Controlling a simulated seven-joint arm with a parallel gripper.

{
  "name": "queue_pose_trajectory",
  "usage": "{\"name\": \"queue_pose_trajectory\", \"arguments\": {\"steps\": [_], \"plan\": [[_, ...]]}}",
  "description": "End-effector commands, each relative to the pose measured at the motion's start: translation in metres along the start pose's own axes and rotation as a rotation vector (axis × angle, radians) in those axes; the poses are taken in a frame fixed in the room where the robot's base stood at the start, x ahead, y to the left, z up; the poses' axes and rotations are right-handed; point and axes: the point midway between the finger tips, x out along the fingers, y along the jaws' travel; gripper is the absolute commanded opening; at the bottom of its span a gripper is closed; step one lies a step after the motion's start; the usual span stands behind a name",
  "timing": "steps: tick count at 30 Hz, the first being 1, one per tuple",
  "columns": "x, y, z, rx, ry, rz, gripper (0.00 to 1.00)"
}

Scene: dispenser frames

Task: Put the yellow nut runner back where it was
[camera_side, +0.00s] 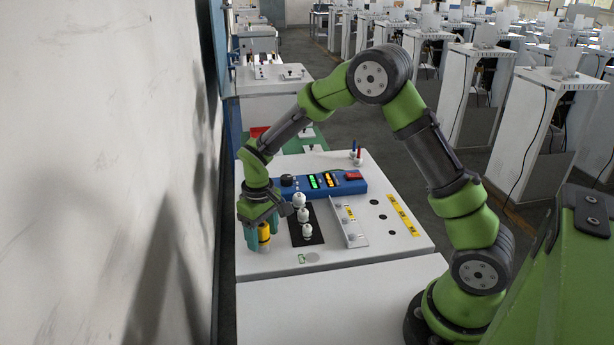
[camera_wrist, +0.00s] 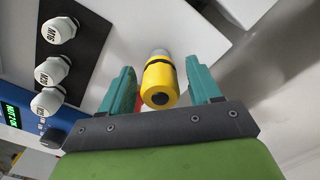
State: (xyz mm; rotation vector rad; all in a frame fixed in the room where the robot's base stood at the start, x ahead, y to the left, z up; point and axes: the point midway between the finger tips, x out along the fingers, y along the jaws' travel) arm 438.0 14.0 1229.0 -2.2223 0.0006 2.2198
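The yellow nut runner (camera_side: 264,233) has a black band and a grey end. It is upright at the left edge of the white bench top, left of the black plate. In the wrist view the nut runner (camera_wrist: 159,82) lies between the two teal fingers of my gripper (camera_wrist: 161,78), with a narrow gap on each side. My gripper (camera_side: 258,236) points down around it and is open. One finger is partly behind the nut runner in the side view. I cannot tell whether its lower end touches the bench.
The black plate (camera_side: 296,236) carries several white knobs, marked M16 and M20 among others. A blue unit (camera_side: 322,186) with lit displays stands behind. A silver bracket (camera_side: 346,220) is to the right. A wall is close at left.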

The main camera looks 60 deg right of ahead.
Motion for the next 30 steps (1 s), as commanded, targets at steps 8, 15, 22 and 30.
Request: {"name": "queue_pose_trajectory", "arguments": {"steps": [8, 15, 22, 30], "plan": [[-0.008, 0.0, -0.001, 0.0, 0.004, 0.0, 0.62], [-0.053, 0.0, -0.002, -0.001, 0.008, 0.0, 0.62], [-0.099, 0.0, -0.001, 0.0, 0.006, 0.0, 0.62], [-0.128, 0.0, 0.003, 0.004, 0.013, -0.003, 0.62]]}}
